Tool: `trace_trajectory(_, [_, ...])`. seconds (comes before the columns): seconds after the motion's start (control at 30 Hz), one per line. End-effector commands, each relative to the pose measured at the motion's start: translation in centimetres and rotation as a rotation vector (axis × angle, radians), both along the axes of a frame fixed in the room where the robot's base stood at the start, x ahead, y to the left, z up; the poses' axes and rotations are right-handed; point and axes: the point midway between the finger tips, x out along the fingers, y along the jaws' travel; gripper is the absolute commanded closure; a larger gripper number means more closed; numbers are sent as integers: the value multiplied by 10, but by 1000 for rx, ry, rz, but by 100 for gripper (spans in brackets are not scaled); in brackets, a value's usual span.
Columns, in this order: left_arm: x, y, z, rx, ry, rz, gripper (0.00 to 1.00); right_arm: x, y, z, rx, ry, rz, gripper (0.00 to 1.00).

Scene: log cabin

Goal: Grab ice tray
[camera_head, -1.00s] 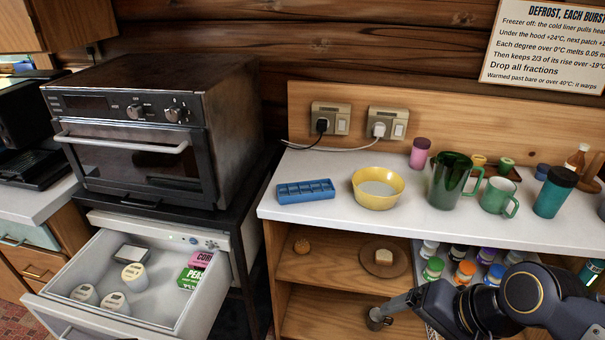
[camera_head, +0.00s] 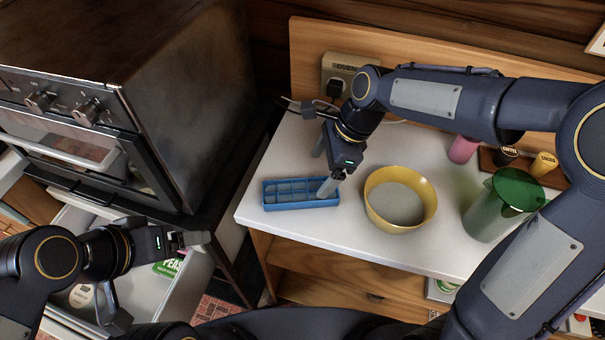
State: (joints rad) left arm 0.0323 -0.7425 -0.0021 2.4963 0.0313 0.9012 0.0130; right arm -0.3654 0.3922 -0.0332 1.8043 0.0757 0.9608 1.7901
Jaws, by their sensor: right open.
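The blue ice tray (camera_head: 290,206) lies flat on the white counter, to the left of the yellow bowl. My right gripper (camera_head: 324,168) is open and points down at the tray's right end. One fingertip is over the near right part of the tray and the other is behind its far side; I cannot tell whether they touch it. My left gripper (camera_head: 155,278) is open and empty over the pulled-out freezer drawer, with its fingers spread apart.
The yellow bowl (camera_head: 378,212) stands close to the right of the tray, and a green pitcher (camera_head: 487,215) is farther right. The oven (camera_head: 150,85) is at the left, above the open drawer (camera_head: 190,285). The counter's front edge is clear.

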Motion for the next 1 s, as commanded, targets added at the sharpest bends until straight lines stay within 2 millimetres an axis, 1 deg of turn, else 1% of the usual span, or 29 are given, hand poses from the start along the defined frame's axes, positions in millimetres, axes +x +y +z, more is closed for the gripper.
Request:
trace_trajectory(0.1, [0,0,0,0,0,0,19,-1,6,-13,-1,5,1,15])
trace_trajectory(0.23, [0,0,2,0,0,0,19,-1,14,-24,-1,5,2,15])
trace_trajectory(0.4, [0,0,8,0,0,0,19,-2,32,-43,-2,6,5,15])
trace_trajectory(0.5, [0,0,8,0,0,0,19,-1,37,-56,-2,4,2,15])
trace_trajectory(0.63, [0,0,9,0,0,0,19,-1,40,-63,-1,1,2,15])
trace_trajectory(0.83, [0,0,8,0,0,0,19,-1,40,-63,0,0,1,15])
trace_trajectory(0.87, [0,0,8,0,0,0,19,-1,40,-63,0,0,1,17])
trace_trajectory(1.0, [0,0,8,0,0,0,19,-1,40,-63,0,0,1,36])
